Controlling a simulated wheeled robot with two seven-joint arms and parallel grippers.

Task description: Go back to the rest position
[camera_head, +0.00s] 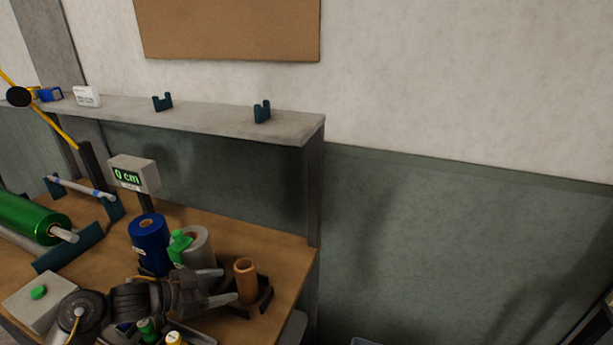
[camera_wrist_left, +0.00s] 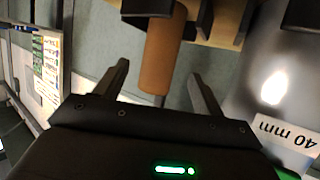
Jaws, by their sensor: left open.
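My left gripper (camera_head: 229,284) reaches in low over the bench in the head view, its two fingers spread and pointing right at an orange-brown tube (camera_head: 246,283). The tube stands upright in a dark holder (camera_head: 264,300) near the bench's right end. In the left wrist view the open fingers (camera_wrist_left: 160,72) show with the tube (camera_wrist_left: 162,50) in the gap between them or just beyond it; contact is not visible. My right gripper is not in view.
Close behind the left gripper stand a blue roll (camera_head: 149,240) and a grey roll (camera_head: 199,246) with a green piece on it. A display reading 0 cm (camera_head: 134,173) and a large green roll (camera_head: 30,216) are further left. A grey shelf (camera_head: 215,119) runs above the bench.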

